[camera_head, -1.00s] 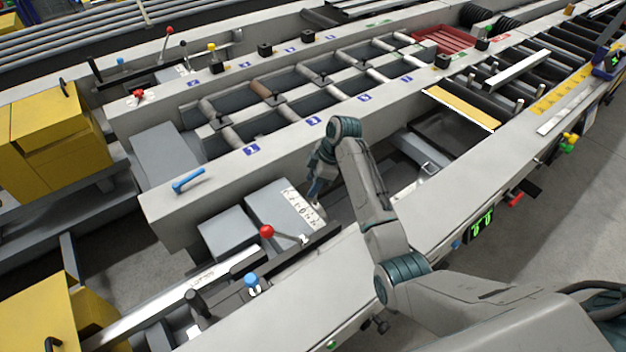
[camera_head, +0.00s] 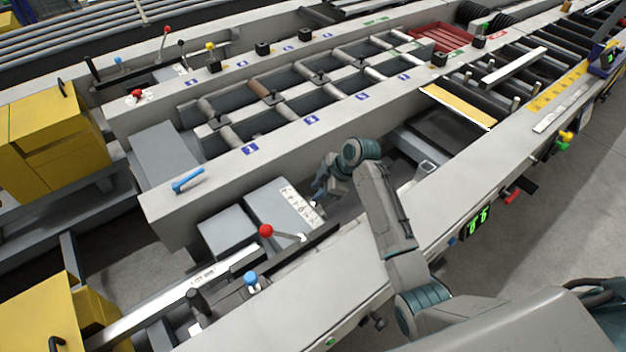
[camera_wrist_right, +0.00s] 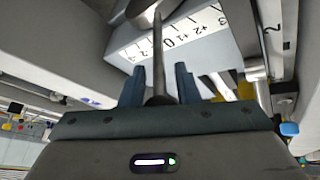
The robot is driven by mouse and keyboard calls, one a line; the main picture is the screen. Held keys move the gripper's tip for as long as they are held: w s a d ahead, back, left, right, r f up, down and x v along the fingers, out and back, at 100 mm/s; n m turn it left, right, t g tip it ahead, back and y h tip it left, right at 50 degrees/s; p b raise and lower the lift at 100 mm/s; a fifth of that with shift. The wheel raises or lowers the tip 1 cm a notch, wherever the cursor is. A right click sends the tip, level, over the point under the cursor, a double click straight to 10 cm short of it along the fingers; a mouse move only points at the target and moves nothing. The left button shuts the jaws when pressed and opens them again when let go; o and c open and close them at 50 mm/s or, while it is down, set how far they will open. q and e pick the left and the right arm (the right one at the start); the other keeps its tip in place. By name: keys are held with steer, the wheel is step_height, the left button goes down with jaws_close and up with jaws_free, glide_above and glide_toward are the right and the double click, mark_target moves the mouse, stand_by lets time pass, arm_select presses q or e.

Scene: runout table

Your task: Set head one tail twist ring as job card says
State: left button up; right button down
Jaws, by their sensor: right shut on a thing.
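My right gripper (camera_head: 317,196) reaches down beside a grey block with a white number scale (camera_head: 300,206), near the lower middle of the head view. In the right wrist view its two blue-grey fingers (camera_wrist_right: 160,88) are shut on a dark thin rod (camera_wrist_right: 157,50). The rod stands up between the fingers and crosses the white scale (camera_wrist_right: 190,32) just left of its 0; I cannot tell the exact reading. The scale runs to +2 and +3 on the right. The twist ring itself and a job card cannot be made out. My left gripper is not in view.
A red-knobbed lever (camera_head: 266,231) and a blue knob (camera_head: 251,279) stand just left of my arm. A green digit display (camera_head: 477,222) is on the front rail. Rollers with blue number plates (camera_head: 311,119) lie behind. Yellow housings (camera_head: 45,130) stand at left.

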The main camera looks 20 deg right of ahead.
steer(key=s, duration=0.1)
steer(key=s+t+b, duration=0.1)
steer(key=s+d+f+t+y, duration=0.1)
steer(key=shift+s, duration=0.1)
steer(key=c, duration=1.1)
jaws_free()
steer(key=shift+c, duration=0.2)
steer(key=shift+d, duration=0.1)
steer(key=b+v, duration=0.2)
steer(key=v, duration=0.8)
steer(key=shift+s+d+r, duration=0.15)
steer(key=shift+s+r, duration=0.05)
steer(key=shift+r, duration=0.1)
